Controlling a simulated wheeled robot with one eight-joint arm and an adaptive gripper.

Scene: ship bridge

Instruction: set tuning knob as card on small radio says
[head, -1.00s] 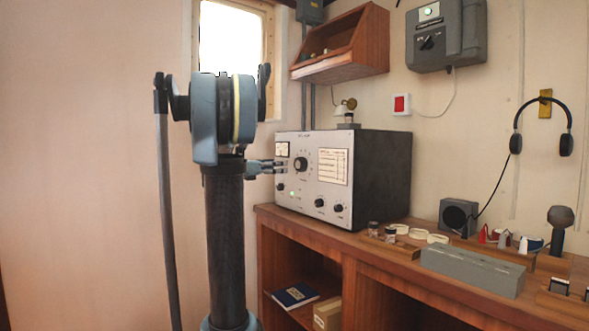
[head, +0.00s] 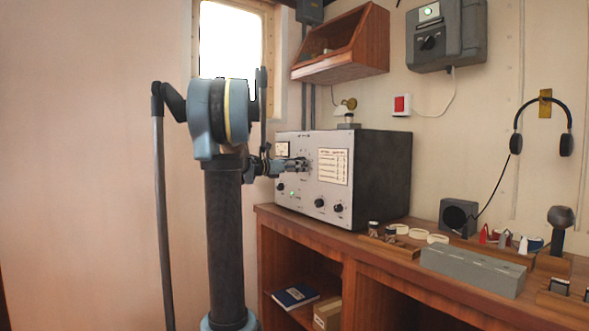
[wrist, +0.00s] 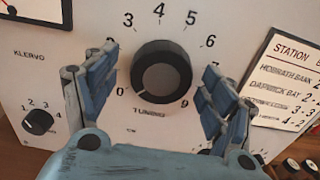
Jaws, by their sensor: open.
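The radio (head: 380,180) is a dark box with a pale front panel on the wooden counter. In the wrist view its black round tuning knob (wrist: 161,74) is centred on a dial, with numbers including 0, 3 to 6 and 9 visible. In the head view my gripper (head: 302,165) hides the knob. The station card (wrist: 287,80) is right of the dial, partly cut off; it also shows in the head view (head: 334,167).
A smaller knob (wrist: 38,121) marked with low numbers is at the panel's left. Two lower knobs (head: 338,208) sit below the card. A grey box (head: 472,270), a speaker (head: 458,217) and small items are on the counter to the right.

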